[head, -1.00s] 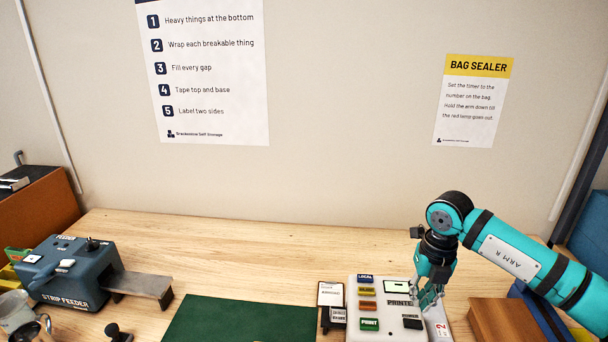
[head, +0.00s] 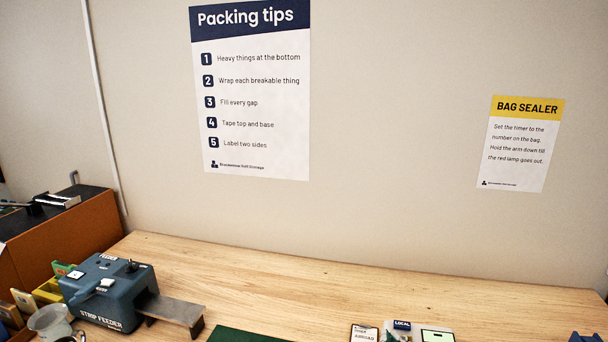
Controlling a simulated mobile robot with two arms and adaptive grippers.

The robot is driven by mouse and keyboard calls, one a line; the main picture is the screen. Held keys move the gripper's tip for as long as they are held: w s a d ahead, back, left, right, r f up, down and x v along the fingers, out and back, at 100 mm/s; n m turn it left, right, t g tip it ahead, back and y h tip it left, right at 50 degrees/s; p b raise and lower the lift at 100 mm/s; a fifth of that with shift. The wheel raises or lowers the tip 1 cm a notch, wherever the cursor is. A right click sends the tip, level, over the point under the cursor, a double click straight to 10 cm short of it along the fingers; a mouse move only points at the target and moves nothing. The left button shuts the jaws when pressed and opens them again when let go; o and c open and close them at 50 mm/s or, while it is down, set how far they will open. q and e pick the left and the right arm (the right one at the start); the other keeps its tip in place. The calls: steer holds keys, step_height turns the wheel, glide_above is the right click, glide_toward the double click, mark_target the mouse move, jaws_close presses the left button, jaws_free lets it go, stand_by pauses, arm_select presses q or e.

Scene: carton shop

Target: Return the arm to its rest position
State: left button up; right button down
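Neither of my grippers nor their arms can be made out in the head view now. The label printer (head: 412,329) shows only its back end at the bottom edge, with the "LOCAL" key and part of a small screen. The rest of it is cut off by the frame.
A blue strip feeder (head: 105,295) stands at the left of the wooden bench (head: 290,284), its metal chute pointing right. A green mat (head: 240,335) shows at the bottom edge. A brown box (head: 65,238) stands at far left. The back of the bench is clear.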

steer(key=s+d+f+m+g+h, duration=0.2)
steer(key=s+d+f+m+g, duration=0.25)
steer(key=s+f+g, duration=0.95)
steer(key=s+f, duration=0.5)
steer(key=s, duration=0.5)
steer(key=s+f+g+b, duration=0.1)
steer(key=s+f+b, duration=0.1)
steer(key=f, duration=1.4)
steer(key=s+f+b, duration=0.1)
steer(key=s+f, duration=0.1)
steer(key=f, duration=1.4)
steer(key=s+d+f+g+b, duration=0.1)
steer(key=s+d+f+b, duration=0.1)
steer(key=s+f, duration=1.3)
steer(key=shift+d+f, duration=0.25)
steer(key=shift+f, duration=0.1)
